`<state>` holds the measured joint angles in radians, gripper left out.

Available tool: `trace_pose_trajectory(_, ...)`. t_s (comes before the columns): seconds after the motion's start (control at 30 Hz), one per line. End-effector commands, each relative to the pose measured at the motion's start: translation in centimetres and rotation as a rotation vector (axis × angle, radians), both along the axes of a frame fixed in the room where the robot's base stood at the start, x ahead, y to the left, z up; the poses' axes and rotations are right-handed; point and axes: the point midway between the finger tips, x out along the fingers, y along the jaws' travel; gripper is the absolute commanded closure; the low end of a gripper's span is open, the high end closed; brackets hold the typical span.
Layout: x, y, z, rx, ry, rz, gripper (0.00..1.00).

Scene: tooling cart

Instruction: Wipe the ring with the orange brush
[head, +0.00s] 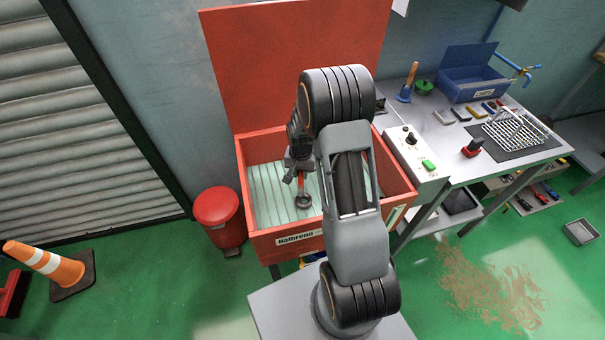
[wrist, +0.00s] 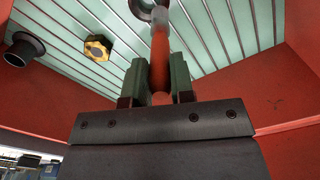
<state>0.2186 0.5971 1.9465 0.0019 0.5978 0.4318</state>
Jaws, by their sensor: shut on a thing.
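My gripper (wrist: 158,85) is shut on the orange handle of the brush (wrist: 159,52) in the wrist view. The handle points away from the jaws, and its pale tip is at the top edge. A dark ring (wrist: 138,8) shows beside that tip, cut off by the frame; I cannot tell whether they touch. In the head view my gripper (head: 300,165) is over the red bin, with the orange brush (head: 300,183) below it. The brush's lower end is at the grey ring (head: 303,203) on the ribbed pale floor.
The red bin (head: 290,243) has upright walls around my gripper and a raised lid (head: 300,50) behind. A grey workbench (head: 455,175) with tools stands to the right.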

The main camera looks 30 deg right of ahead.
Motion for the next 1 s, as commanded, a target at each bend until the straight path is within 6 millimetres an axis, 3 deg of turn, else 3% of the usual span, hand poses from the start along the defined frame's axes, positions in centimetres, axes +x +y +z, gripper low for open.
trace_pose_trajectory(0.03,0.0,-0.1,1.3,0.0,-0.002,-0.003,1.0)
trace_pose_trajectory(0.6,0.0,-0.2,6.4,0.0,-0.002,-0.006,1.0)
trace_pose_trajectory(1.0,0.0,-0.1,7.1,-0.001,-0.001,-0.004,1.0)
